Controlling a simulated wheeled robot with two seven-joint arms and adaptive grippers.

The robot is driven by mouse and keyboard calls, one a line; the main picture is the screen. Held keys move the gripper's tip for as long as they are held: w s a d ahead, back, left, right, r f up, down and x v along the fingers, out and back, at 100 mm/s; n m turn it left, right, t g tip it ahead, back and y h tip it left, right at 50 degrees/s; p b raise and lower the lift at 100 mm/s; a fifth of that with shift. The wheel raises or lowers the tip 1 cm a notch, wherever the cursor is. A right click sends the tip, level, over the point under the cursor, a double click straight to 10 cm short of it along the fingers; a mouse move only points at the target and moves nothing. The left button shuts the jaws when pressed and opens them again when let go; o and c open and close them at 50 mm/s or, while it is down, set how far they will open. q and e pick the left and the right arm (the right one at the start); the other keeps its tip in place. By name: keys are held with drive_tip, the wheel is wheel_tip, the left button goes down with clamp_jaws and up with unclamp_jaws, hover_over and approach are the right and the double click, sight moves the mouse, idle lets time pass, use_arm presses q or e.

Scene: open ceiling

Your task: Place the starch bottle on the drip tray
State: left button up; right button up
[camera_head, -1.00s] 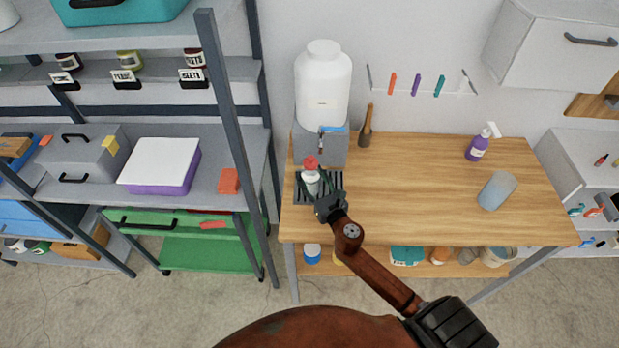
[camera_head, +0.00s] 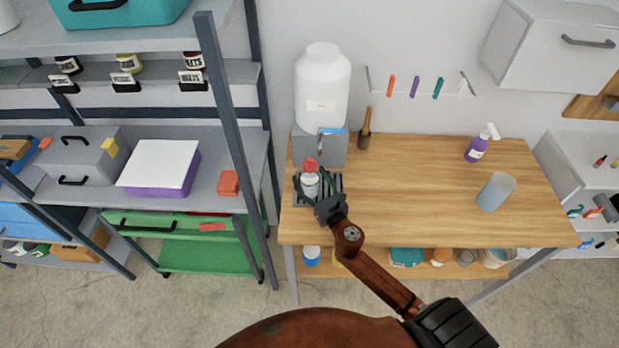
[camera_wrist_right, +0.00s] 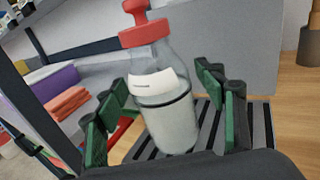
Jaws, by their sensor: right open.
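The starch bottle (camera_head: 310,180), clear with a red cap and a white label, stands on the dark slatted drip tray (camera_head: 336,184) at the left end of the wooden bench. In the right wrist view the bottle (camera_wrist_right: 168,105) looks upright on the slats of the tray (camera_wrist_right: 262,128), tilted only with the picture. My right gripper (camera_head: 314,187) is open, with its green fingers on either side of the bottle, and gaps show between fingers and glass in the right wrist view (camera_wrist_right: 165,112). The left gripper is not in view.
A large white tank (camera_head: 323,85) on a grey stand (camera_head: 333,150) is behind the tray. A purple spray bottle (camera_head: 476,149) and a translucent cup (camera_head: 496,191) stand at the right of the bench (camera_head: 410,185). The bench middle is clear.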

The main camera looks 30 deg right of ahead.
drive_tip(key=s, duration=1.1)
drive_tip(key=shift+s+a+b, duration=0.35)
drive_tip(key=shift+b, duration=0.05)
drive_tip(key=shift+a, duration=0.1)
